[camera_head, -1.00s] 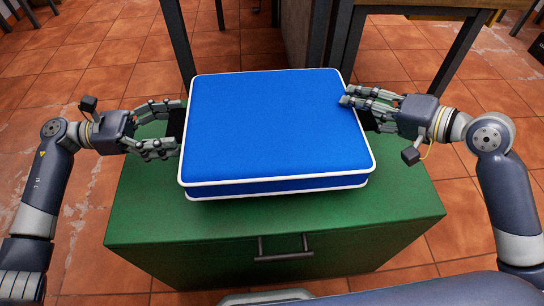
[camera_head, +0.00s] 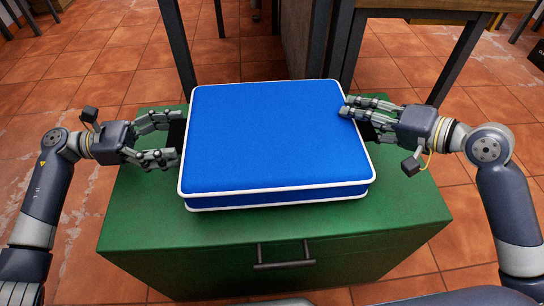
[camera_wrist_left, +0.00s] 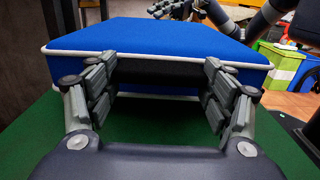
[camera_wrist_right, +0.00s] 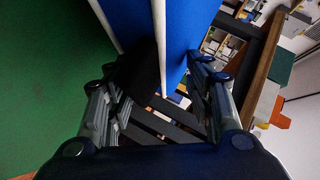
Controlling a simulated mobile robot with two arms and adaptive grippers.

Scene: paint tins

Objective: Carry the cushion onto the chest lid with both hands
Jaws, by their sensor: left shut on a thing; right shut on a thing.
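The blue cushion (camera_head: 275,135) with white piping is level over the green chest lid (camera_head: 140,225). Black patches show on its left and right sides. Whether the cushion's underside touches the lid, I cannot tell.
A dark handle (camera_head: 285,262) is on the chest's front. Dark table legs (camera_head: 345,40) stand close behind the chest. Tiled floor (camera_head: 60,90) is free to the left. The lid has bare room left, right and in front of the cushion.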

